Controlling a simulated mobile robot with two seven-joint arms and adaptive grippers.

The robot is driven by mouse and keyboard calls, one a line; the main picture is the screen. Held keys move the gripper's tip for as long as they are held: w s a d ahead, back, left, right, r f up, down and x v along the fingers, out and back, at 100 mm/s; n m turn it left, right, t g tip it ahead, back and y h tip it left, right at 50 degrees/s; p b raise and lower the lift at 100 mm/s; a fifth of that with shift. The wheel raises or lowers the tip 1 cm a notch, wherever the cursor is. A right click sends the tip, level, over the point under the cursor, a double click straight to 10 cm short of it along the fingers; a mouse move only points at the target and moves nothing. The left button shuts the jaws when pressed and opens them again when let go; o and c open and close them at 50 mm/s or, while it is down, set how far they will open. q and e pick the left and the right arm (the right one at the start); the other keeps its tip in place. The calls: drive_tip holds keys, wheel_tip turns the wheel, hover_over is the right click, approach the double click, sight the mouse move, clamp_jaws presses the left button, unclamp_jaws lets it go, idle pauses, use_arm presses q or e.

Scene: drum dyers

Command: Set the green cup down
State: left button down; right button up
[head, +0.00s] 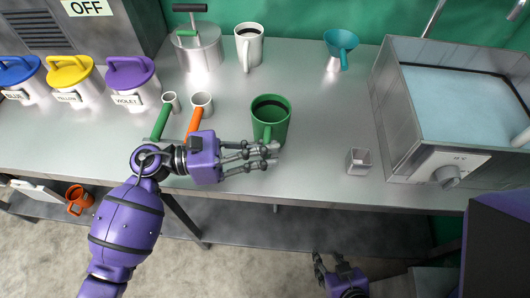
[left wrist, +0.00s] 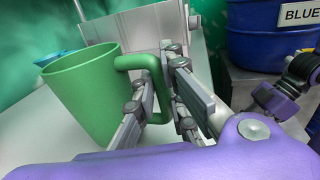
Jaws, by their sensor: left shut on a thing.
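The green cup (head: 272,112) is upright at the middle of the steel counter in the head view, with dark contents inside. In the left wrist view the green cup (left wrist: 88,95) fills the left side, its handle reaching in between my fingers. My left gripper (head: 262,152) is shut on the cup's handle; it also shows in the left wrist view (left wrist: 163,105). I cannot tell whether the cup's base touches the counter (head: 315,130). My right gripper (head: 335,266) is low, below the counter's front edge, and seems empty; its finger spacing is unclear.
A white mug (head: 249,47) and a metal pot (head: 198,50) stand behind. Green (head: 160,122) and orange (head: 194,122) handled scoops lie left of the cup. A teal funnel (head: 340,45) is at the back, a small clear box (head: 359,161) right, and a water bath (head: 388,75) further right.

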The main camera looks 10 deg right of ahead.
use_arm(q)
drive_tip(key=shift+f, duration=0.8)
drive_tip(key=shift+f, duration=0.25)
drive_tip(key=c, duration=1.8)
unclamp_jaws()
drive_tip(key=shift+r, duration=0.15)
